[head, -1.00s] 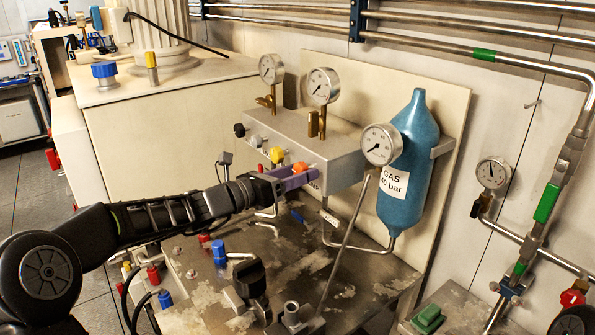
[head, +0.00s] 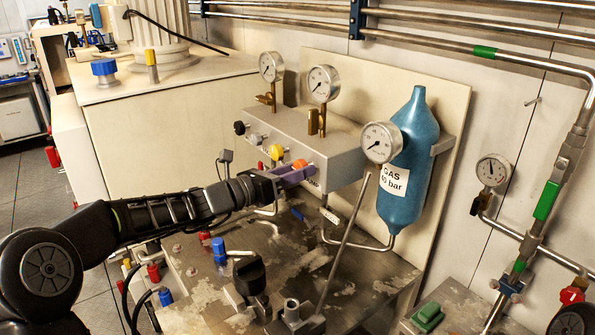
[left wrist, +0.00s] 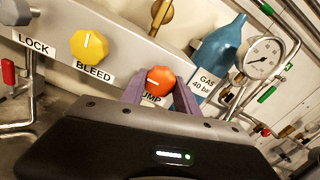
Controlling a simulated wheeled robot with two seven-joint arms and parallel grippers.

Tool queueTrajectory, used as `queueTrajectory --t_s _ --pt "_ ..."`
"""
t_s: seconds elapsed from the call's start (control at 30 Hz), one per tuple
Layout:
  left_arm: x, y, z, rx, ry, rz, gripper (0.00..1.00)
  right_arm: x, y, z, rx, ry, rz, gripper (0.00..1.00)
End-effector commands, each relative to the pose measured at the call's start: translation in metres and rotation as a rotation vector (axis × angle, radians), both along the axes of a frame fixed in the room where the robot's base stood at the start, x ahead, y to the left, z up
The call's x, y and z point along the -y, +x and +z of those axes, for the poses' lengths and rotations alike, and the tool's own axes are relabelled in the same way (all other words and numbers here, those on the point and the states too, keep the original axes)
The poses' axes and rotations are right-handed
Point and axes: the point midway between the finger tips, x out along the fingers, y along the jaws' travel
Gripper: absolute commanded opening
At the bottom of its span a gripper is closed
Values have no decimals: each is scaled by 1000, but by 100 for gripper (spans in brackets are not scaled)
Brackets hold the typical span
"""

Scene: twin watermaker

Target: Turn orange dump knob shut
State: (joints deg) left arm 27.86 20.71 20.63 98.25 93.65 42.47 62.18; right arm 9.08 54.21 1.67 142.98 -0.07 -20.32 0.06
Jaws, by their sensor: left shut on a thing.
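The orange dump knob (head: 299,163) is on the front of the grey valve box (head: 330,160), at its right end. In the left wrist view the orange knob (left wrist: 159,82) sits between the two purple fingers of my left gripper (left wrist: 160,92). Its white pointer line is nearly level across its face. A label ending in "UMP" is partly hidden below it. In the head view my left gripper (head: 297,175) reaches in from the left and is shut on the orange knob. My right gripper is not in view.
A blue gas bottle (head: 408,160) and a gauge (head: 381,142) stand close on the right.

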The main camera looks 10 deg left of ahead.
Motion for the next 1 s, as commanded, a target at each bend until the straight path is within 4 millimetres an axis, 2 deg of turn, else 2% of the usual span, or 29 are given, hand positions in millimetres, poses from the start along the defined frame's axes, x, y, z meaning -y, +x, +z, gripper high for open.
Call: queueTrajectory --t_s 0.27,0.47,0.67,1.0 --pt "0 0 -1 9 11 1 0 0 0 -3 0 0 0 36" --pt "0 0 -3 45 53 1 0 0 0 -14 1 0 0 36" --pt "0 0 -5 120 141 1 0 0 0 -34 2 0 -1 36" --pt "-1 1 -7 310 369 1 0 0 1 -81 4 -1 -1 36"
